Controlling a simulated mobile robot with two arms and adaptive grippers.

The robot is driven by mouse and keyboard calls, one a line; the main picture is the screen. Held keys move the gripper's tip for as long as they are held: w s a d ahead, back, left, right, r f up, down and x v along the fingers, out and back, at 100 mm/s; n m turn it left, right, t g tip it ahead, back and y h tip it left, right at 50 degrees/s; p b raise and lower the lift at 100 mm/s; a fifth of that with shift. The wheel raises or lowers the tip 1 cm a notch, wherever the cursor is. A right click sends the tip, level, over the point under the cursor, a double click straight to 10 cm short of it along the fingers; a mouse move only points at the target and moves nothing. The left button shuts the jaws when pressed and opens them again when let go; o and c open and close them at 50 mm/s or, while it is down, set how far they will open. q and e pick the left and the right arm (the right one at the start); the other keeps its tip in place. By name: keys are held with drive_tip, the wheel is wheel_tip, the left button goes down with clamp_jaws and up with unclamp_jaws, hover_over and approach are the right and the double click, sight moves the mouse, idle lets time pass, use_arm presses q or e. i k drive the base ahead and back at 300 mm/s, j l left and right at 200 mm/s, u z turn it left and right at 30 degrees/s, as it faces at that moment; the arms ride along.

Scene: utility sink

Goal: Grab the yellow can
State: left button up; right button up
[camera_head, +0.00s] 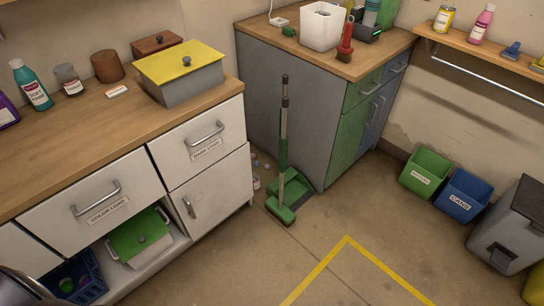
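A small can (443,18) with a yellow and pale label stands upright on the wooden wall shelf (470,45) at the upper right. It is left of a pink bottle (482,24), with a gap between them. Nothing hides the can.
A white counter (110,133) with drawers stands left, a grey and green cabinet (290,110) at the back. A broom and dustpan (290,190) stand between them. Green (426,172) and blue bins (461,195) stand below the shelf. Yellow-marked floor (350,270) is clear.

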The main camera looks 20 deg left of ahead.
sight(445, 15)
drive_tip(key=i+l, duration=0.2)
drive_tip(key=i, duration=0.25)
drive_tip(key=i+l+z, duration=0.15)
drive_tip(key=i, duration=0.3)
drive_tip(key=i+l, duration=0.25)
drive_tip(key=i, duration=0.2)
drive_tip(key=i+l+z, duration=0.1)
drive_tip(key=i, duration=0.35)
